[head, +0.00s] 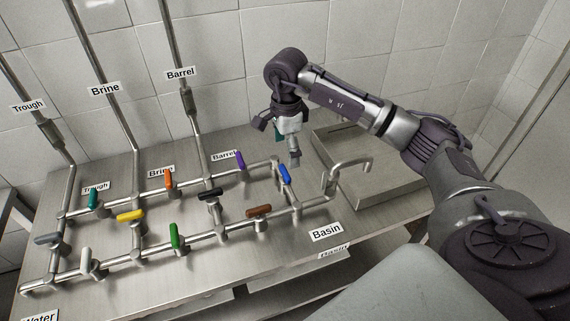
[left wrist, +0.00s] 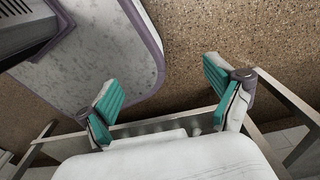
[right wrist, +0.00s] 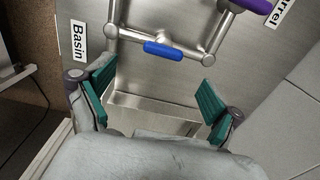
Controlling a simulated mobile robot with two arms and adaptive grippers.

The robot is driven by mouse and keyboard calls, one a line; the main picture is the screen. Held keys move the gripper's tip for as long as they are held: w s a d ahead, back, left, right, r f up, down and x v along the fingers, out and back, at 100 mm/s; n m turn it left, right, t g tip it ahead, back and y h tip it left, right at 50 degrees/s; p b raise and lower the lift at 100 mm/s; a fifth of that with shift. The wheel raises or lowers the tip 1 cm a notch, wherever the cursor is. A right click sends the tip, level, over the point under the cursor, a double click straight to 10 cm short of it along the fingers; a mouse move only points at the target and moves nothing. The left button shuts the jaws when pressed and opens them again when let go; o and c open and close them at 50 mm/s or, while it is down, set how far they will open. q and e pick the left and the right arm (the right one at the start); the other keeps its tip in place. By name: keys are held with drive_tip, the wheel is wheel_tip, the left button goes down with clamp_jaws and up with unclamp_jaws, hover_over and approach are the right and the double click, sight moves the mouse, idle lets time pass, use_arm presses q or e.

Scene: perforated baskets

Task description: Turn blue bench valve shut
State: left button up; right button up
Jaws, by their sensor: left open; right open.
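The blue valve (head: 285,174) has a blue lever handle and sits on the right end of the pipework on the steel bench. In the right wrist view the blue handle (right wrist: 163,51) lies across the picture, on a pipe joint ahead of the fingers. My right gripper (head: 287,145) hangs just above and behind the blue valve, apart from it; its teal-padded fingers (right wrist: 156,92) are open and empty. My left gripper (left wrist: 162,103) shows only in the left wrist view, open and empty, away from the valves.
Other levers stand close by: purple (head: 240,160), brown (head: 259,211), black (head: 210,195), orange (head: 168,180), green (head: 174,236) and several more. Tiled walls rise behind.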

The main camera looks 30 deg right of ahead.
sight(285, 171)
drive_tip(key=f, duration=0.4)
drive_tip(key=shift+w+p, duration=0.3)
drive_tip(key=shift+p, duration=0.1)
wheel_tip(285, 171, down, 2)
drive_tip(key=shift+f, duration=0.15)
drive_tip(key=shift+s+f+p, duration=0.1)
drive_tip(key=shift+f+p, duration=0.15)
drive_tip(key=shift+p, duration=0.1)
drive_tip(key=shift+f, duration=0.35)
drive_tip(key=c, duration=1.1)
use_arm(q)
drive_tip(key=w+r, duration=0.2)
drive_tip(key=w, duration=0.1)
use_arm(e)
drive_tip(key=shift+c, duration=0.2)
